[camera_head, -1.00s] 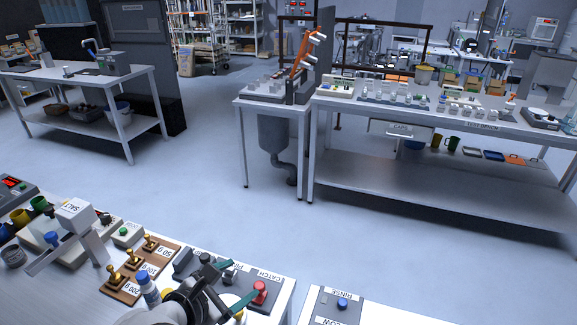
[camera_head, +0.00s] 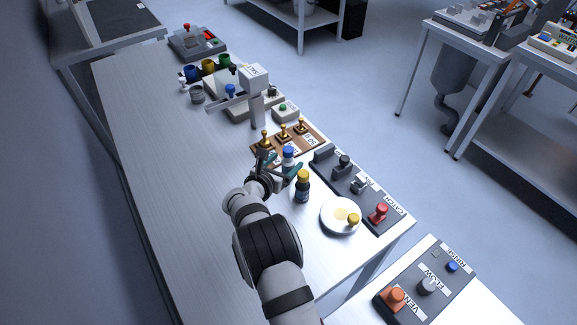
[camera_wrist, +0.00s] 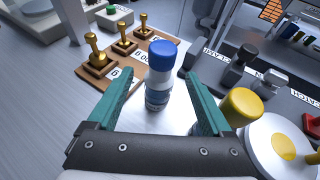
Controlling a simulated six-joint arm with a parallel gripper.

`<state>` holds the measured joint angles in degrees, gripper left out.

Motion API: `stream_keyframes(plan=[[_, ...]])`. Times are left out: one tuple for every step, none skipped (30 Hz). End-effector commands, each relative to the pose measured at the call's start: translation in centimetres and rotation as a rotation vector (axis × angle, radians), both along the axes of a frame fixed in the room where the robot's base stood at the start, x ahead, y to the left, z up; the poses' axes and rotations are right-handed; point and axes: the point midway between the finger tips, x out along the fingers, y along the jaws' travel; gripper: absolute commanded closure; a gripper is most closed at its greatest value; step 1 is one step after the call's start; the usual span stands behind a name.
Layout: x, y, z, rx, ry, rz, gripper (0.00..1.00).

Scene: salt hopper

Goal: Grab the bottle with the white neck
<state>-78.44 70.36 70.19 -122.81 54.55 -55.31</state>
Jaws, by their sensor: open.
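A small bottle with a blue cap and a white or pale neck (camera_head: 288,153) stands upright on the bench. It also shows in the wrist view (camera_wrist: 159,78), with a pale label on its lower body. My gripper (camera_head: 281,162) is open, its green fingers on either side of this bottle, with visible gaps in the wrist view. A second, dark bottle with a yellow cap (camera_head: 303,190) stands just to the right. In the wrist view only its yellow cap (camera_wrist: 241,104) shows clearly, beside the right finger; its neck is mostly hidden.
A wooden board with brass weights (camera_head: 286,143) is behind the bottles. Dark control blocks (camera_head: 345,170) and a white dish with a yellow knob (camera_head: 340,215) are to the right. The salt hopper (camera_head: 254,78) stands farther back. The bench is clear to the left.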

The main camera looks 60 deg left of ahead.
Motion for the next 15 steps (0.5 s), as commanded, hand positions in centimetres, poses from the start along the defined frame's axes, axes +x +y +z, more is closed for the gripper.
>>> stream_keyframes(plan=[[0.57, 0.37, -0.25, 0.002, 0.0, 0.0, 0.16], [0.8, 0.49, -0.4, 0.0, 0.0, 0.001, 0.16], [1.03, 0.62, -0.47, 0.001, 0.001, 0.001, 0.16], [1.11, 0.65, -0.49, 0.001, 0.001, 0.001, 0.16], [1.13, 0.66, -0.49, 0.001, 0.001, 0.001, 0.16], [1.12, 0.67, -0.48, 0.001, 0.001, 0.001, 0.16], [1.11, 0.66, -0.47, 0.001, 0.001, 0.001, 0.16], [1.09, 0.67, -0.47, 0.001, 0.001, 0.001, 0.16], [1.09, 0.66, -0.46, 0.001, 0.001, 0.001, 0.16], [1.09, 0.66, -0.46, 0.001, 0.001, 0.001, 0.21], [1.08, 0.66, -0.46, 0.001, 0.001, 0.001, 0.27], [1.07, 0.66, -0.46, 0.001, 0.001, 0.001, 0.34], [1.06, 0.66, -0.45, 0.001, 0.001, 0.001, 0.4], [1.06, 0.66, -0.45, 0.001, 0.001, 0.001, 0.45], [1.06, 0.66, -0.45, 0.001, 0.001, 0.001, 0.52]])
